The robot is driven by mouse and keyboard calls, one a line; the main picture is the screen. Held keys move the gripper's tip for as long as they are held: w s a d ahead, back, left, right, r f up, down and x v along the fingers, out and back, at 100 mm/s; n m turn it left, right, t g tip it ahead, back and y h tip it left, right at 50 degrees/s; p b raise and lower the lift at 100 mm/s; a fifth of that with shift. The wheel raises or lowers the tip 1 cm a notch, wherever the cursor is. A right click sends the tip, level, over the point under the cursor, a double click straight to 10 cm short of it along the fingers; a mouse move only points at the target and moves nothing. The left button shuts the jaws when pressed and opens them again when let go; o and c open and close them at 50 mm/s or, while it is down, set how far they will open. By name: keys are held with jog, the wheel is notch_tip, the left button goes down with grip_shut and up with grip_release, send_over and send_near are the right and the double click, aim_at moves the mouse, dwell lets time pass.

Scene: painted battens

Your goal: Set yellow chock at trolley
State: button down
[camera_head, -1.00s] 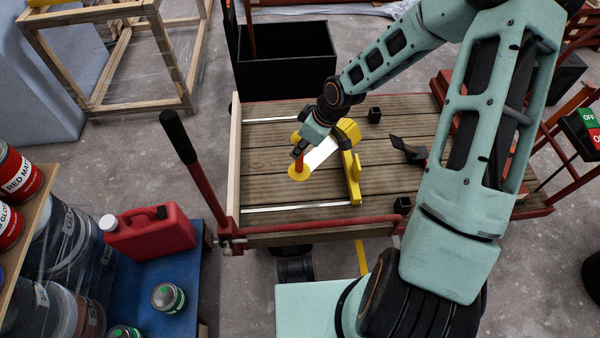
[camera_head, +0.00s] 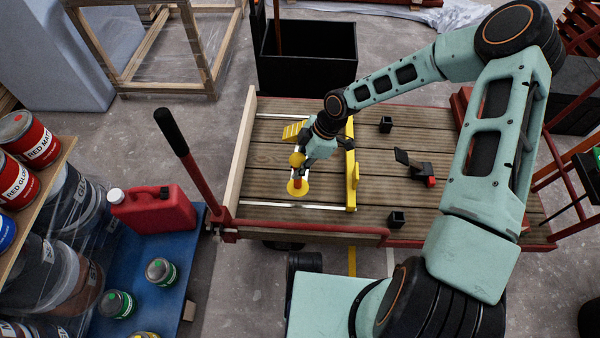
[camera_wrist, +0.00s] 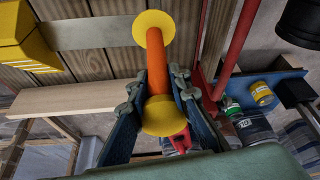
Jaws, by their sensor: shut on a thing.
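The yellow chock (camera_head: 294,131) is a ridged wedge joined by a grey plate (camera_wrist: 90,32) to an orange upright handle with yellow discs at its ends. My gripper (camera_head: 301,168) is shut around this handle (camera_wrist: 158,60), and the wrist view also shows the fingers (camera_wrist: 157,82) on either side of it. The ridged wedge (camera_wrist: 25,48) lies at the upper left there. The chock is over the left part of the trolley's plank deck (camera_head: 270,160). My gripper hides much of the plate in the head view. I cannot tell whether the chock touches the deck.
A yellow bar (camera_head: 352,175) stands across the deck right of my gripper. Small black blocks (camera_head: 397,219) and a black pedal-like piece with a red end (camera_head: 418,168) are farther right. A pale board (camera_head: 243,150) edges the deck's left.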

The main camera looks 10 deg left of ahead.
aim_at(295, 188)
jog(key=shift+n, duration=0.3)
notch_tip(295, 188, down, 10)
jog(key=b, duration=0.3)
jog(key=shift+f, duration=0.1)
jog(key=c, duration=1.8)
grip_release()
jog(key=shift+b, duration=0.3)
jog(key=p+v, duration=0.4)
jog(key=v, duration=0.8)
